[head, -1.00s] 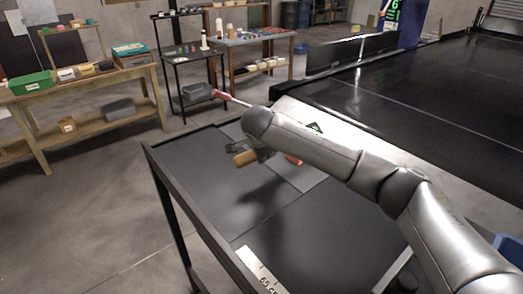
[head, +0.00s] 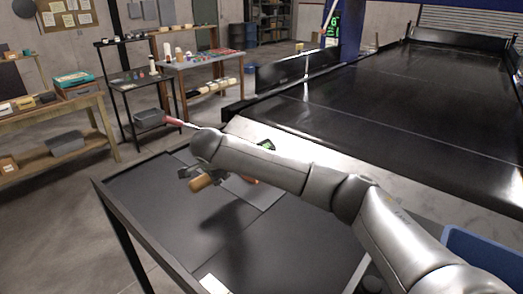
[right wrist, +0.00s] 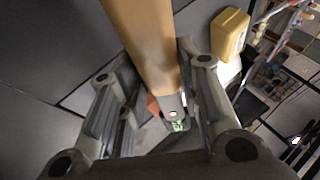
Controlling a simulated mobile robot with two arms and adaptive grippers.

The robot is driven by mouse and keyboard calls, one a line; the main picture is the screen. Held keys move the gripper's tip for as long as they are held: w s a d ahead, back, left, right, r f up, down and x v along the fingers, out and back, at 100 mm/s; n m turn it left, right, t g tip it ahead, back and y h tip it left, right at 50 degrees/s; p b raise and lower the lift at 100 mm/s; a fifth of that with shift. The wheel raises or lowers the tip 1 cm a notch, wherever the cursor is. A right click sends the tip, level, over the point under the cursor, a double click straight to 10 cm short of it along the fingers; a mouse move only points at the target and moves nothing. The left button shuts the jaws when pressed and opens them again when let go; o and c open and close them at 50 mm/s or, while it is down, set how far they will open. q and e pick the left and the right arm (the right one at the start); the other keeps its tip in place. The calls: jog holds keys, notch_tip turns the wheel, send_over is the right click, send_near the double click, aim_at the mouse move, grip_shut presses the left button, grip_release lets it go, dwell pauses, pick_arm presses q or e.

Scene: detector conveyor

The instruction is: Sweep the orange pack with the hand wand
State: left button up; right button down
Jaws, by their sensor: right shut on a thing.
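My right gripper (head: 208,177) reaches over the dark table (head: 160,225). It is shut on a tan, handle-like thing, which I take for the hand wand (head: 202,183). In the right wrist view the wand (right wrist: 145,35) runs between the fingers (right wrist: 160,110). A red light and a small green display show near its far end there. A bit of orange, perhaps the orange pack (head: 250,181), shows beneath my arm on a grey patch of the table. It also shows partly behind the wand in the wrist view (right wrist: 152,105). My left gripper is out of view.
A yellow block-like thing (right wrist: 230,33) lies beside the wand in the wrist view. A wide black conveyor (head: 400,90) lies behind the table. A blue bin (head: 485,258) is at the right edge. Benches and shelves stand at the back left. The table's left front part is clear.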

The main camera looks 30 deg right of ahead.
notch_tip(320, 180, up, 6)
jog(key=shift+f+p, duration=0.15)
jog(key=shift+p, duration=0.6)
